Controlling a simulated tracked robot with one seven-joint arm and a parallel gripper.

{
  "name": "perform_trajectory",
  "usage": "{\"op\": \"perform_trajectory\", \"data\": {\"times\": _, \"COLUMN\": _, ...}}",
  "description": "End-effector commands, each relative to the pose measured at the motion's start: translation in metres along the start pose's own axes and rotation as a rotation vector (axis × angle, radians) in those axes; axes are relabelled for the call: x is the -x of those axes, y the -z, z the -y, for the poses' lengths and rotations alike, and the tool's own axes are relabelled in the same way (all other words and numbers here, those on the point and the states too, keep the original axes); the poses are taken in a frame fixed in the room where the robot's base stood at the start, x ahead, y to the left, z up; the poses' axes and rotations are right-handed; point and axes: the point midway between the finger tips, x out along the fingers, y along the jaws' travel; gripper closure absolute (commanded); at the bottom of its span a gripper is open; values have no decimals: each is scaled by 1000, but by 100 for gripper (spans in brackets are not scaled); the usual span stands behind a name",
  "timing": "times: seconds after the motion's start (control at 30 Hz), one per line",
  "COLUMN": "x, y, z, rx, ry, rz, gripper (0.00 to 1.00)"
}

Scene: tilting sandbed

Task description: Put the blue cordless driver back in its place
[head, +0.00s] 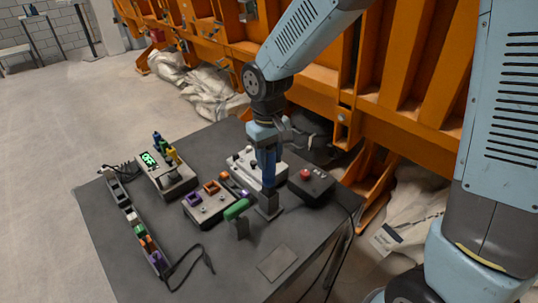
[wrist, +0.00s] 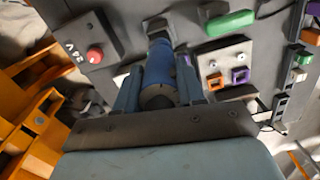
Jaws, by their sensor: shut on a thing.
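My gripper (head: 268,138) is over the right part of the grey table and points down. It is shut on the blue cordless driver (head: 266,168), which stands roughly upright in it.
A box with a red button (head: 305,174) is right of the driver. A green-handled tool (head: 237,209) and a box with coloured sockets (head: 209,204) are left of it. A charger with a green display (head: 149,158) is farther left. Orange steelwork (head: 330,90) stands behind the table (head: 190,275).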

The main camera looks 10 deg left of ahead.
Motion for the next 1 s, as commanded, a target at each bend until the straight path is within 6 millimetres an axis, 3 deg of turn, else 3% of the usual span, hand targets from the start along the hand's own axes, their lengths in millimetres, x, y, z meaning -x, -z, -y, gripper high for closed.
{"op": "perform_trajectory", "data": {"times": 1.0, "x": -13, "y": 0, "z": 0, "rx": 1, "ry": -1, "rz": 0, "gripper": 96}}
